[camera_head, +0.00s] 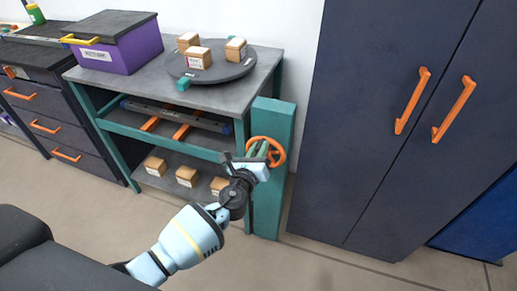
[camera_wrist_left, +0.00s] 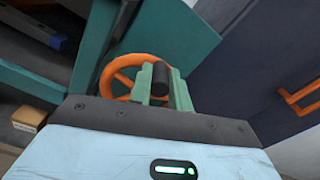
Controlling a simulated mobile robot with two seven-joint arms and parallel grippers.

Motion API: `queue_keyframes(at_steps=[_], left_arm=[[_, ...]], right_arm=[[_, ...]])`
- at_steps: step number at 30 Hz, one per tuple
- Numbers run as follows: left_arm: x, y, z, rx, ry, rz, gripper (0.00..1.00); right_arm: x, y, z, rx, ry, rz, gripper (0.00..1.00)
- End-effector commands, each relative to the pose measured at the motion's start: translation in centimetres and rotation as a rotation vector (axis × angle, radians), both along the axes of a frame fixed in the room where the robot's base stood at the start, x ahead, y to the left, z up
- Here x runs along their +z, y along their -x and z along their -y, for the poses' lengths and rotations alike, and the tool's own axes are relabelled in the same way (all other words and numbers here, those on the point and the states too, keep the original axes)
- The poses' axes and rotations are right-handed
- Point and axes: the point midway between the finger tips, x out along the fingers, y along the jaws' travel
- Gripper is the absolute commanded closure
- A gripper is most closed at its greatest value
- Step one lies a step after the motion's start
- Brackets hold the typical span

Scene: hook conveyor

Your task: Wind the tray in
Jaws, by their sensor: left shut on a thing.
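An orange handwheel (camera_head: 280,150) sits on the teal post (camera_head: 271,205) at the right end of the bench. My left gripper (camera_head: 259,154) is at the wheel with its green fingers shut on the wheel's dark handle. In the left wrist view the handle (camera_wrist_left: 160,77) stands between the fingers, with the orange wheel (camera_wrist_left: 117,82) behind. A dark tray-like slide (camera_head: 178,116) with orange strips lies on the shelf below the bench top. My right gripper is not in view.
The bench top (camera_head: 140,78) holds a purple box (camera_head: 120,52) and a dark round turntable (camera_head: 225,72) with several small boxes. More boxes (camera_head: 187,176) stand on the low shelf. A dark cabinet (camera_head: 360,120) with orange handles stands close on the right. The floor in front is clear.

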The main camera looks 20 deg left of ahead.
Motion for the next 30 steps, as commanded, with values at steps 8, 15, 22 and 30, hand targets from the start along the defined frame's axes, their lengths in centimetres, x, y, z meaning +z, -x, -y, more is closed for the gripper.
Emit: queue_keyframes(at_steps=[8,15,22,30], left_arm=[[-0.1,0.0,0.1,0.0,0.002,-0.001,0.59],[0.0,0.0,0.0,0.0,0.002,-0.001,0.59],[0.0,1.6,0.0,-0.001,0.003,-0.001,0.59],[0.0,5.7,-0.1,-0.001,0.003,-0.001,0.59]], right_arm=[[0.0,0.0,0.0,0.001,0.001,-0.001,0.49],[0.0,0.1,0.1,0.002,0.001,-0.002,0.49],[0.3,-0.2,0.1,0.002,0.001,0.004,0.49],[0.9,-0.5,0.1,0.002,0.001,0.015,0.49]])
